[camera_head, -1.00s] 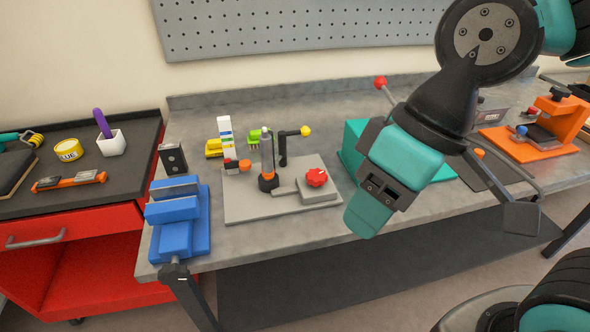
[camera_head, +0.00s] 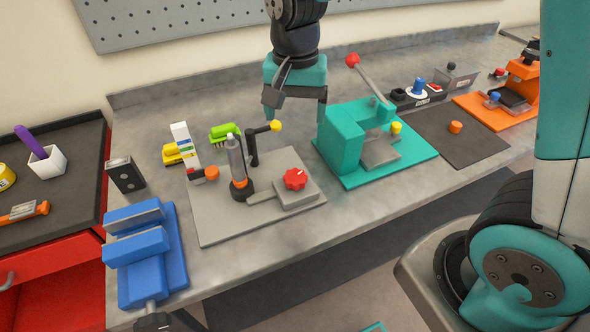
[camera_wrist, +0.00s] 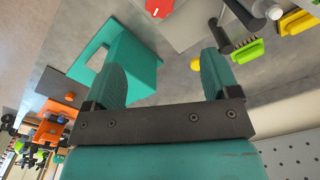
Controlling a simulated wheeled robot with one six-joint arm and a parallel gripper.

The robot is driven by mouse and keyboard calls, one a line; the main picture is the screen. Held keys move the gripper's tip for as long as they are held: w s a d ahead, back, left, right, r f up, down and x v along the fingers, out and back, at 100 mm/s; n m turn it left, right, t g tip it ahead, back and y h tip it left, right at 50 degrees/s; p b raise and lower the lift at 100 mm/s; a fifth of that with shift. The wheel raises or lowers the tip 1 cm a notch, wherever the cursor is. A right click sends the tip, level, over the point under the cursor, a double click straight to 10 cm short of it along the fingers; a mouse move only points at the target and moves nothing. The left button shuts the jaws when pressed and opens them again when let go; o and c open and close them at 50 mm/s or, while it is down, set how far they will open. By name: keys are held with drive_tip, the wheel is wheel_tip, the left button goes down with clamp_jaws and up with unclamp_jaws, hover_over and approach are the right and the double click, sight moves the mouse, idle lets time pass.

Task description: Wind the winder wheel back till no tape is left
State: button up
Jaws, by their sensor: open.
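The grey plate (camera_head: 225,226) on the bench carries a grey upright cylinder (camera_head: 237,160) with an orange band, a black crank post (camera_head: 253,147) with a yellow ball (camera_head: 275,126), and a red knob (camera_head: 295,179). I cannot tell which part is the winder wheel, and no tape is clear. My gripper (camera_head: 297,92) is above the bench behind the plate, apart from the crank. In the wrist view my gripper (camera_wrist: 164,60) is open and empty, with the yellow ball (camera_wrist: 195,64) below the gap.
A teal press (camera_head: 343,140) with a red-tipped lever stands right of the plate. A blue vise (camera_head: 148,243) is at the front left. A green brush (camera_head: 222,132) lies behind the plate. An orange clamp (camera_head: 521,80) is at the far right.

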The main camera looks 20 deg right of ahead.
sight(296, 177)
wheel_tip(296, 177, down, 17)
drive_tip(key=shift+f+p, duration=0.1)
drive_tip(key=shift+p, duration=0.6)
drive_tip(key=c, duration=0.9)
